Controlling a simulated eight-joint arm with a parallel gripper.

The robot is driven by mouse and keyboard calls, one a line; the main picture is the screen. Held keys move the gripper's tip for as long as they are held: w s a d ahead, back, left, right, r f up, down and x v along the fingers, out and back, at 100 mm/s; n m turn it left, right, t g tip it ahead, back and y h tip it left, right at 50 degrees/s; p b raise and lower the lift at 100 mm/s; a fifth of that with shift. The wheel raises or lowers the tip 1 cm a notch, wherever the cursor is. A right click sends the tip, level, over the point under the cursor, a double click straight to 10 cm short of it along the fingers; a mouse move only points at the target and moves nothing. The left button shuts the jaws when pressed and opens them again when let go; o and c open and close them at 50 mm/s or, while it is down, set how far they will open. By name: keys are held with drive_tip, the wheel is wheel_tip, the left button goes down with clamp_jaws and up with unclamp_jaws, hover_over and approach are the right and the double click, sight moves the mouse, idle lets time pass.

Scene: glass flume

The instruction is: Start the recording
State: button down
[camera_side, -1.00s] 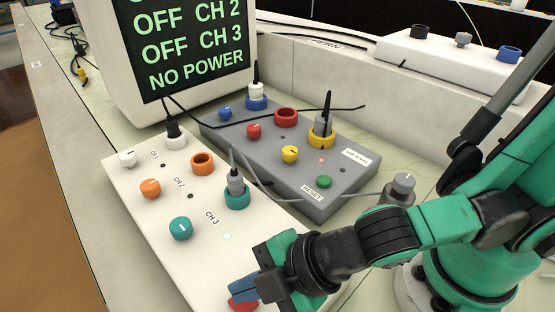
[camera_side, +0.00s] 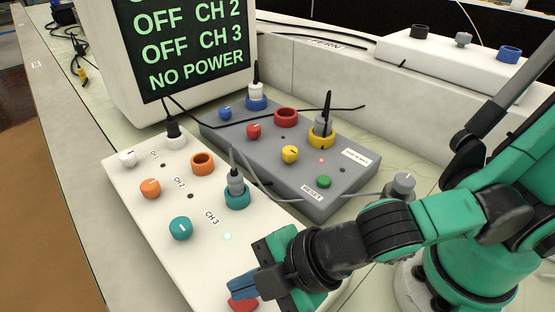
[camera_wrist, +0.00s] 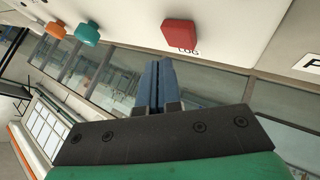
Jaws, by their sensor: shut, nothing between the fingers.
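A red button (camera_wrist: 180,33) labelled LOG is on the white box (camera_side: 130,190), at the top of the wrist view. It also shows in the side view (camera_side: 243,304), partly covered by my gripper (camera_side: 240,287). My gripper's blue fingers (camera_wrist: 155,68) are shut together and empty. Their tips are beside the button in the wrist view, with a small gap between them in the picture. I cannot tell their height above it. The monitor (camera_side: 196,45) shows OFF CH 2, OFF CH 3 and NO POWER; its top line is cut off.
The white box has white, orange and teal knobs (camera_side: 181,228) and a lit green lamp (camera_side: 228,236). Cables run to plugs on it and on the grey box (camera_side: 330,200), which has a green RESET button (camera_side: 324,182). Another white box (camera_side: 455,65) stands at the back right.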

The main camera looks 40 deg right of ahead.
wheel_tip(320, 180, up, 6)
drive_tip(key=shift+f, duration=0.1)
idle(0.4)
wheel_tip(320, 180, up, 7)
drive_tip(key=m+g+h, duration=0.6)
drive_tip(key=m+g, duration=0.1)
drive_tip(key=m, duration=1)
hover_over(251, 301)
drive_tip(key=shift+w+a+f, duration=0.2)
drive_tip(key=shift+a, duration=0.1)
wheel_tip(251, 301, down, 14)
drive_tip(key=shift+f, duration=0.1)
